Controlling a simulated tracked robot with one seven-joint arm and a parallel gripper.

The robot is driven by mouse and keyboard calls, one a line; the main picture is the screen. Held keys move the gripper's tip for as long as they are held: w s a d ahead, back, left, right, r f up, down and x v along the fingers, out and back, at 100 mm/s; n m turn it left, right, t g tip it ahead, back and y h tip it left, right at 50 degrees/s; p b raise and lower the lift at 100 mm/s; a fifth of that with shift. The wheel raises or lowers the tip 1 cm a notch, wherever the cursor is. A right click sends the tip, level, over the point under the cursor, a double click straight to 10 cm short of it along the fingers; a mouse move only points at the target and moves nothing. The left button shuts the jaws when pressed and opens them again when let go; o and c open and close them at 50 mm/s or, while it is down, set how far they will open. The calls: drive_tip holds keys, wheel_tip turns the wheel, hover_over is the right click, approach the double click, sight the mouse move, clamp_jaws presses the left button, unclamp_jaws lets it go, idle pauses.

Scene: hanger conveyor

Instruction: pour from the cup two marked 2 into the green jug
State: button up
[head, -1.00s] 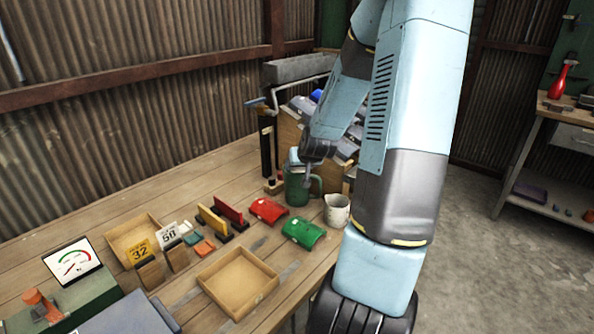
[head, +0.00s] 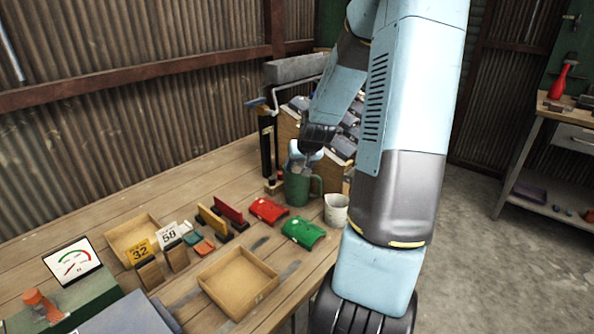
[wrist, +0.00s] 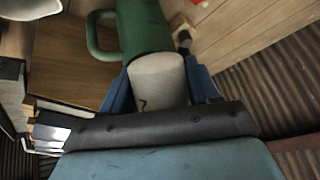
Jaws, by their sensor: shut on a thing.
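The green jug (head: 296,190) stands upright on the wooden bench, its handle to the right in the head view. It also shows in the wrist view (wrist: 146,28), beyond the cup. My gripper (head: 305,155) is above the jug. In the wrist view its blue fingers (wrist: 160,88) are shut on a pale grey cup (wrist: 160,78). A dark mark shows low on the cup, partly hidden, so I cannot read it fully. The cup's far end overlaps the jug in this view. I cannot see its contents or any stream.
Another pale cup (head: 336,210) stands right of the jug. A green part (head: 303,232) and a red part (head: 268,210) lie left and in front. An empty wooden tray (head: 238,284) is nearer. A rack of dark bins (head: 348,140) stands close behind my gripper.

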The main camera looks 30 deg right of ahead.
drive_tip(key=shift+g, duration=0.6)
drive_tip(key=shift+g+y, duration=0.4)
drive_tip(key=shift+g, duration=0.1)
idle(0.6)
drive_tip(key=shift+g+y, duration=0.3)
drive_tip(key=shift+g, duration=0.3)
drive_tip(key=shift+w, duration=0.1)
drive_tip(key=shift+m+g, duration=0.3)
drive_tip(key=shift+g, duration=0.2)
drive_tip(key=shift+f+y, duration=0.1)
drive_tip(key=shift+y, duration=0.2)
drive_tip(key=shift+w+g, duration=0.1)
drive_tip(key=shift+g, duration=0.4)
